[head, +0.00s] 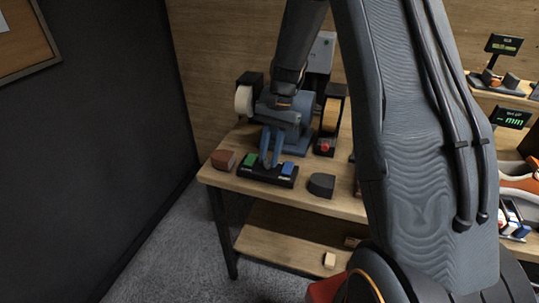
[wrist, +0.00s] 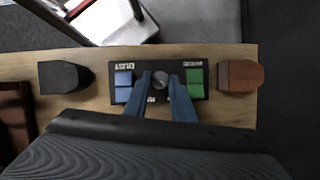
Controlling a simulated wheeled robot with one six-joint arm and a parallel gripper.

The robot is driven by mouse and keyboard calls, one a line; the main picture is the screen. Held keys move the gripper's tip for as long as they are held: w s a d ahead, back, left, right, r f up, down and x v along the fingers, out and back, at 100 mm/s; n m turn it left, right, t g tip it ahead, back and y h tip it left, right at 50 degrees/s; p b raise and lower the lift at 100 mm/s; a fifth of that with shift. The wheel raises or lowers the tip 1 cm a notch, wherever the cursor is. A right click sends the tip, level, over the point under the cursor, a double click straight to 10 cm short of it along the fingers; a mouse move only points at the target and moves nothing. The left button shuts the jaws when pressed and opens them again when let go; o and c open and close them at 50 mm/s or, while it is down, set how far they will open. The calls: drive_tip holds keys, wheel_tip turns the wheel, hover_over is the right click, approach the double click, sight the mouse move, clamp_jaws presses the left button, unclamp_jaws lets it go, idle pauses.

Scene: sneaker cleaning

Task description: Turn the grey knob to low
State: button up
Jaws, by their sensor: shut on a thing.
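The grey knob (wrist: 160,80) sits in the middle of a black control panel (wrist: 145,65), between blue blocks (wrist: 123,87) and green blocks (wrist: 195,84) in the wrist view. My gripper (wrist: 160,82) has its two blue fingers shut on the knob, one on each side. In the head view my gripper (head: 270,163) points down onto the panel (head: 250,173) at the front of the bench, and its fingers hide the knob there. Labels beside the knob are partly covered and too small to read, so I cannot tell its setting.
A bench grinder (head: 293,108) with two wheels stands behind the panel on the wooden bench (head: 335,204). A brown block (head: 223,159) lies left of the panel and a dark block (head: 321,185) lies right. A red button (head: 325,147) is near the right wheel.

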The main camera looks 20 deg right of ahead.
idle(0.5)
drive_tip(key=o, duration=1)
drive_tip(key=b+v, duration=0.2)
drive_tip(key=v, duration=0.6)
drive_tip(key=shift+w, duration=0.1)
drive_tip(key=s+a+n+t+h, duration=0.1)
drive_tip(key=s+n, duration=0.2)
drive_tip(key=s, duration=0.3)
drive_tip(key=s+a+f+n+t+h, duration=0.1)
drive_tip(key=s+n, duration=0.2)
drive_tip(key=s, duration=0.4)
drive_tip(key=s+a+f+n+t+h, duration=0.1)
drive_tip(key=s+n+t, duration=0.1)
drive_tip(key=s, duration=0.5)
drive_tip(key=shift+f+n, duration=0.2)
drive_tip(key=shift+n, duration=0.4)
